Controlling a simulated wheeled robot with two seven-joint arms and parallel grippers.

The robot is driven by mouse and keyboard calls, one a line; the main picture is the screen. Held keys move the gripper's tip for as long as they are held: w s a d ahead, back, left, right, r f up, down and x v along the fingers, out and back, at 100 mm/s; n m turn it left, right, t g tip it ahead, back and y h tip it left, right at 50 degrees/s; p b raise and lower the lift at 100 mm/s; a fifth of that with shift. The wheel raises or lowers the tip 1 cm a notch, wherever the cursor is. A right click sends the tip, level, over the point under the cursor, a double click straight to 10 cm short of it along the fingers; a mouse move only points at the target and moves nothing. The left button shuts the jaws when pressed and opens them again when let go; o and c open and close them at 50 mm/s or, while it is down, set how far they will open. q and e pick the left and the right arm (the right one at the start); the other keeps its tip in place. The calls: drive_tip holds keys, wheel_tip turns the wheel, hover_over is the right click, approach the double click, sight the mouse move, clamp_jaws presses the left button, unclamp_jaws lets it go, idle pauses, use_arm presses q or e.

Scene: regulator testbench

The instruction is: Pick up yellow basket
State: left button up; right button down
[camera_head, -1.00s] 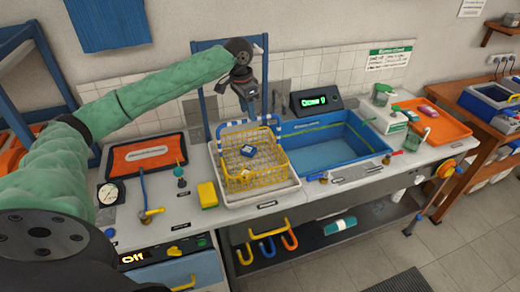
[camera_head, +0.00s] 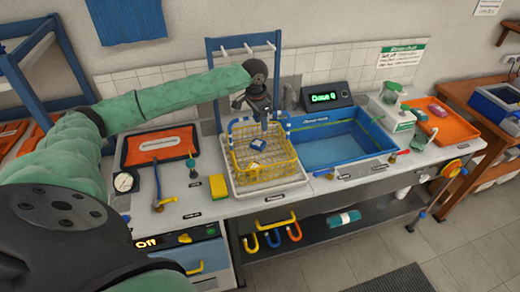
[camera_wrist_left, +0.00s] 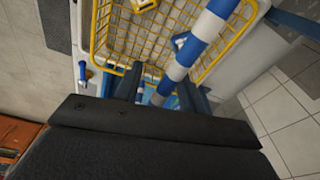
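The yellow wire basket (camera_head: 283,166) stands on a white tray (camera_head: 240,191) on the bench, with a small blue-and-white item (camera_head: 257,143) inside. Its blue-and-white striped handle (camera_wrist_left: 190,45) shows large in the left wrist view, where the yellow wire rim (camera_wrist_left: 228,52) is also visible. My left gripper (camera_head: 263,117) hangs over the basket's back edge, pointing down. In the wrist view its dark fingers (camera_wrist_left: 162,95) are apart, with the striped handle passing through the gap between them. I cannot see clear contact on both sides. My right gripper is out of view.
A blue sink (camera_head: 325,150) lies directly right of the basket. A blue rack frame (camera_head: 210,75) rises behind it. A yellow sponge (camera_head: 218,187), a gauge (camera_head: 125,181) and an orange tray (camera_head: 160,143) are to the left. A spray bottle (camera_head: 392,97) stands right of the sink.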

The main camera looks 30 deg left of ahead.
use_arm(q)
drive_tip(key=shift+w+f, duration=0.1)
drive_tip(key=shift+f, duration=0.15)
clamp_jaws()
